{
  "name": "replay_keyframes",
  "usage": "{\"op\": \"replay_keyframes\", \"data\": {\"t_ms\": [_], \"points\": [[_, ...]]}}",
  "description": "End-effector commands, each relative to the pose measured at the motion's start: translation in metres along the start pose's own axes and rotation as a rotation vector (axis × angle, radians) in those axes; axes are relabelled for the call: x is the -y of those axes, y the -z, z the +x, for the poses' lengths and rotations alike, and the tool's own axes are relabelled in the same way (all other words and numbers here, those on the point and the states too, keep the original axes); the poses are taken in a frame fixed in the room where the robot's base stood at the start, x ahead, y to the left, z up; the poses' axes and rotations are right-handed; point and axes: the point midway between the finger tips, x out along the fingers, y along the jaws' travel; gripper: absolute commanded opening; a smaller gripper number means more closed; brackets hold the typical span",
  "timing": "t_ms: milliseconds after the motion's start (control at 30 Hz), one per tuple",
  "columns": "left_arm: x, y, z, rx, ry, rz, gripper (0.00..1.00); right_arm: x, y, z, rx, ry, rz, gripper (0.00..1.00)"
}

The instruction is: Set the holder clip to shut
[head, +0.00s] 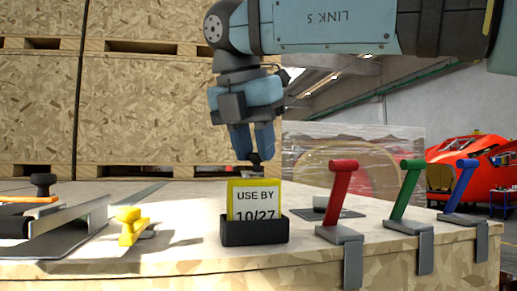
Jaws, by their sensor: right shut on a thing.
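A black holder (254,232) stands on the wooden crate top in the middle. A yellow-framed card (256,196) reading "USE BY 10/27" stands upright in it. I cannot tell which part is the clip, or how it is set. My right gripper (254,155) hangs down above and behind the card, its arm coming in from the upper right. Its blue fingers are closed on a small dark piece (254,158) at their tips. The lower part of that piece is hidden or too small to make out. My left gripper is not in view.
Red (341,195), green (407,195) and blue (460,190) levers stand at right along the crate's front edge. A yellow part (131,228) and a grey metal fixture (68,235) are at left. Large board crates (150,80) stand behind.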

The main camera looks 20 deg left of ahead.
Motion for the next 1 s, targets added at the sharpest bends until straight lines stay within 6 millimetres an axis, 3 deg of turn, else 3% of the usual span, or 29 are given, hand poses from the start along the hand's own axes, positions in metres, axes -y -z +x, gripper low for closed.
{"op": "replay_keyframes", "data": {"t_ms": [767, 800, 867, 1000], "points": [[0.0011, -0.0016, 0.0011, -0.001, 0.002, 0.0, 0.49, -0.0008, -0.0002, -0.0012, 0.001, 0.037, 0.093, 0.0], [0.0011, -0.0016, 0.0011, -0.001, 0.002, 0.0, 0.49, -0.0007, -0.0002, -0.0012, 0.001, 0.037, 0.093, 0.36], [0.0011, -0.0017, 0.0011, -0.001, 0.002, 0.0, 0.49, -0.0007, -0.0002, -0.0011, 0.001, 0.037, 0.093, 0.5], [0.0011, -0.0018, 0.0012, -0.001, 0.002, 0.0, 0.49, -0.0007, -0.0001, -0.0008, 0.001, 0.037, 0.092, 0.52]]}}
